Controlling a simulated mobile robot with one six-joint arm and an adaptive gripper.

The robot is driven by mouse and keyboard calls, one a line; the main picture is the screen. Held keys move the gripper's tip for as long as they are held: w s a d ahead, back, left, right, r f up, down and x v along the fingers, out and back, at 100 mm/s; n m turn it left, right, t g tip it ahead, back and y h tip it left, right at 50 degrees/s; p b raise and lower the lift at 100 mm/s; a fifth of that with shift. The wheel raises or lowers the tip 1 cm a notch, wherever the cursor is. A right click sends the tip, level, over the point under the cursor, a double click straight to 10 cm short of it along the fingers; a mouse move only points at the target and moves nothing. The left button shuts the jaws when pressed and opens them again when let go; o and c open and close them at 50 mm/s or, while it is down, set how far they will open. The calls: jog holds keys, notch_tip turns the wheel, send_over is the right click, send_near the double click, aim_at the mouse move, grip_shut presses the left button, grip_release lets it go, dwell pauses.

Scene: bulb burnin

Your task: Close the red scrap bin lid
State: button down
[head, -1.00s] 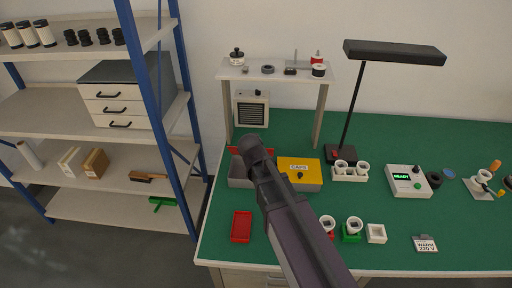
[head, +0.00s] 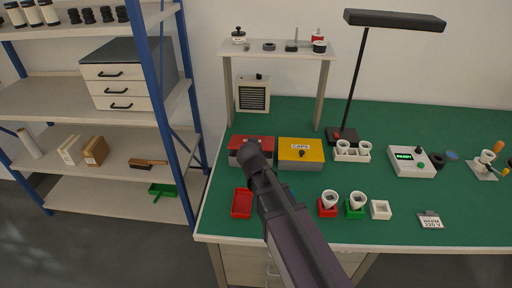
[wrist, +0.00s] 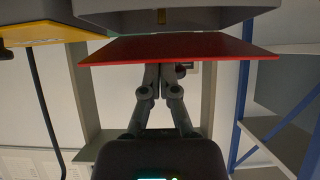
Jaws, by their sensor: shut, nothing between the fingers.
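In the wrist view the picture is upside down: the red lid (wrist: 170,45) crosses the upper part beside the grey bin body (wrist: 165,20).
The yellow caps bin (head: 300,150) stands just right of the red bin. A red tray (head: 242,203) lies in front. A raised shelf (head: 280,50) stands behind, with a grey heater-like box (head: 253,95) under it. Cups stand on a red and a green base (head: 355,211) to the right.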

jog(key=shift+s+f+b, duration=0.2)
jog(key=shift+f+b, duration=0.25)
jog(key=shift+f, duration=0.2)
jog(key=shift+s+f+b, duration=0.15)
jog(key=shift+f+b, duration=0.3)
jog(key=shift+f, duration=0.2)
jog(key=shift+r, duration=0.15)
